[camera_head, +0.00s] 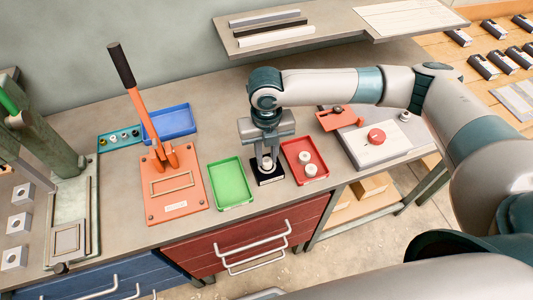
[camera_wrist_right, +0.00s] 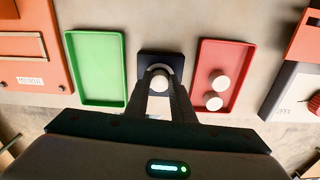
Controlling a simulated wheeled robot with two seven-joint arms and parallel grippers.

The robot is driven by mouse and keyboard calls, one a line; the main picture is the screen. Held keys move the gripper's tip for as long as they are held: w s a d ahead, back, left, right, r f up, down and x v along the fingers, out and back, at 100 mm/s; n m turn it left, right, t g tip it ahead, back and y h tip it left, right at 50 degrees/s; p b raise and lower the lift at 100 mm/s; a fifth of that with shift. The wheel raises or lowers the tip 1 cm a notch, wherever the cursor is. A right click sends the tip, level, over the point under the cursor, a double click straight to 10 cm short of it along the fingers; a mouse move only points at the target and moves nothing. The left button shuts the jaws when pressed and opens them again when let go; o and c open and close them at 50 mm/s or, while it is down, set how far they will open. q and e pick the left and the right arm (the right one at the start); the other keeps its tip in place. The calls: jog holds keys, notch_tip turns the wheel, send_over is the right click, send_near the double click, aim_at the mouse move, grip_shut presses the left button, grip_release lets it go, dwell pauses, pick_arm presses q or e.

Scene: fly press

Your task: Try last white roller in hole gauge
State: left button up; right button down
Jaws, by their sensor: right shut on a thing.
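My right gripper (camera_head: 267,164) points down over the dark hole gauge (camera_head: 268,179) and is shut on a white roller (camera_wrist_right: 160,80). In the right wrist view the roller sits between the fingertips, over the dark square gauge (camera_wrist_right: 161,60). I cannot tell whether it is in the hole or above it. Two white rollers stand in the red tray (camera_head: 294,148) to the right of the gauge. The green tray (camera_head: 231,184) to the left is empty. My left gripper is not in view.
An orange lever press (camera_head: 174,184) stands left of the green tray, with a blue tray (camera_head: 168,122) behind it. A shelf (camera_head: 335,25) hangs over the back of the bench.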

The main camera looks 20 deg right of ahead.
dwell(0.4)
dwell(0.3)
jog(key=c, duration=1.4)
grip_release()
jog(key=shift+c, duration=0.2)
notch_tip(320, 180, up, 17)
jog(key=b, duration=0.4)
jog(key=shift+r, duration=0.2)
